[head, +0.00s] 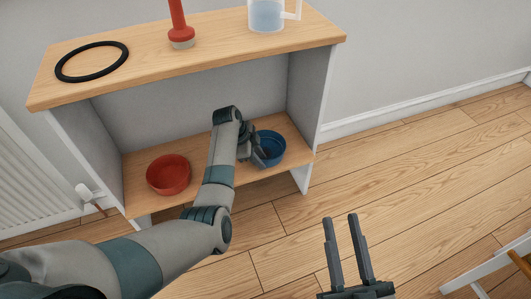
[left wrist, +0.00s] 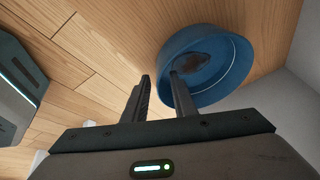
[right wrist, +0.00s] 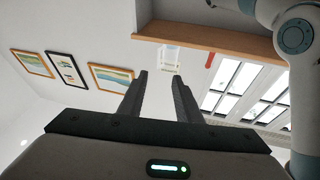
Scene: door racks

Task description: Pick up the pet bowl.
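The pet bowl appears to be the blue bowl (head: 275,144), on the right part of the lower shelf. In the left wrist view the blue bowl (left wrist: 228,88) is round and holds something brown. My left gripper (head: 258,155) is open at the bowl's left side. In the left wrist view, one finger of the left gripper (left wrist: 160,76) overlaps the bowl's near wall and the other is outside it. I cannot tell whether they touch the bowl. My right gripper (head: 340,218) is open and empty, in front of the unit and to the right.
A red bowl (head: 168,174) sits on the lower shelf (head: 137,196), left of my arm. The top board (head: 205,52) above holds a black ring (head: 67,76), a red plunger-like item (head: 180,33) and a clear jug (head: 266,15). The unit's right side panel (head: 312,90) stands close to the blue bowl.

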